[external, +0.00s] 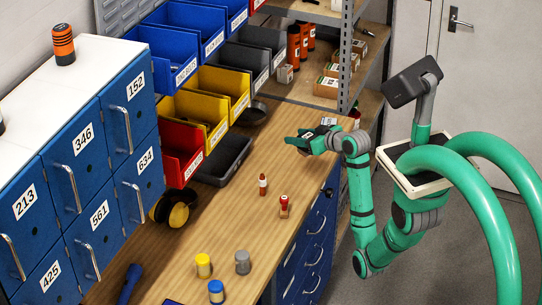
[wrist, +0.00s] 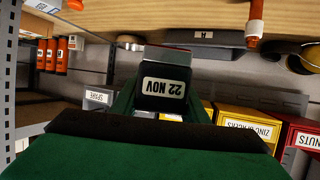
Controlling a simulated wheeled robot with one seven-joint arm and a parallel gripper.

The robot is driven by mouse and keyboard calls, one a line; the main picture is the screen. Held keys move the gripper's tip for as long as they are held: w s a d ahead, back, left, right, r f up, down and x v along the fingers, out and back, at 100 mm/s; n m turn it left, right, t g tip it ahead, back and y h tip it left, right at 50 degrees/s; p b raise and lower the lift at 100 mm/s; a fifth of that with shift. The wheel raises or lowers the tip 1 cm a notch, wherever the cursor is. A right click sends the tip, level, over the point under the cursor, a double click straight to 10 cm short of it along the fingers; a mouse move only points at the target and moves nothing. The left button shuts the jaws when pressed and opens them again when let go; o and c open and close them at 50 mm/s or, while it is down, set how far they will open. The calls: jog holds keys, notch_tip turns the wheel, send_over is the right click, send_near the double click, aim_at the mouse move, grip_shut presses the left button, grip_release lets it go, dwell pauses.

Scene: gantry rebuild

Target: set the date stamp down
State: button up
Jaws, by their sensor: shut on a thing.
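The date stamp (wrist: 163,86) is a dark block with a white label reading "22 NOV", seen upside down in the wrist view. My gripper (external: 306,142) is shut on it. In the external view my gripper is over the far right part of the wooden bench top (external: 240,215). There the stamp is too small and too covered by the fingers to make out clearly. I cannot tell how far it is above the bench. The stamp's underside is not clear.
A red-handled stamp (external: 284,204) and a red-and-white tube (external: 263,184) stand mid-bench. Yellow (external: 203,265), grey (external: 243,262) and blue-topped jars (external: 216,291) stand at the front. Ear muffs (external: 177,212) and a dark tray (external: 232,152) lie leftward. Mid-bench has free room.

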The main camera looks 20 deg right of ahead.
jog(key=s+a+f+n+g+y, duration=0.25)
jog(key=s+a, duration=0.25)
jog(key=a, duration=0.6)
jog(key=s+a+f+n+g+y, duration=0.1)
jog(key=s+a+n+g+y, duration=0.15)
jog(key=s+a, duration=0.55)
jog(key=s+a+f+n+g+y, duration=0.2)
jog(key=s+a+n, duration=0.15)
jog(key=a, duration=0.95)
jog(key=shift+n, duration=0.25)
jog(key=shift+f, duration=3.6)
jog(key=shift+f, duration=0.1)
jog(key=o, duration=1.1)
jog(key=v, duration=1.2)
jog(key=shift+w+d, duration=0.15)
jog(key=shift+w, duration=0.05)
